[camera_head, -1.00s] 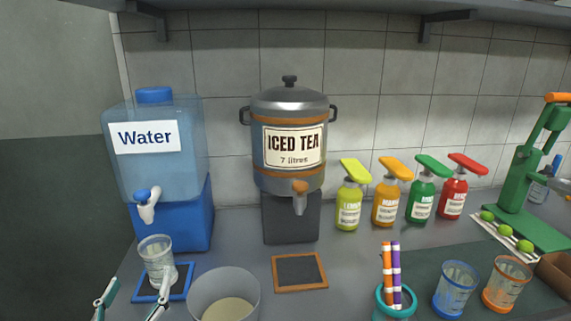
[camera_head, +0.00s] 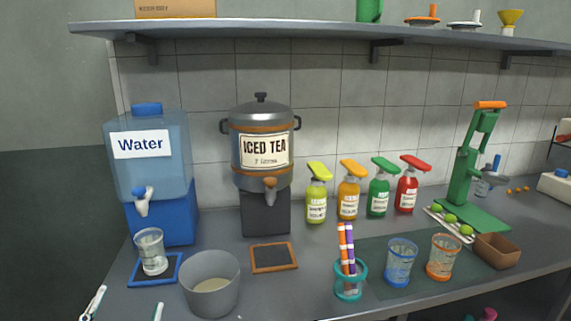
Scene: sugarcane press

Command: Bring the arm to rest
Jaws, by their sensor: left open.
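My left gripper (camera_head: 126,309) is at the bottom left edge of the view. Only its two fingertips show, spread apart with nothing between them. They are in front of the glass with clear liquid (camera_head: 152,258), which stands upright on a blue-rimmed mat (camera_head: 137,283) under the tap of the water dispenser (camera_head: 150,170). The fingers look apart from the glass. The rest of the left arm is out of view. My right gripper is not in view.
A grey bucket (camera_head: 210,287) stands right of the glass. An iced tea urn (camera_head: 262,150), several pump bottles (camera_head: 349,195) and a green press (camera_head: 470,165) line the back. A straw holder (camera_head: 350,281), blue glass (camera_head: 400,264) and orange glass (camera_head: 443,258) stand at front right. A shelf (camera_head: 300,30) runs above.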

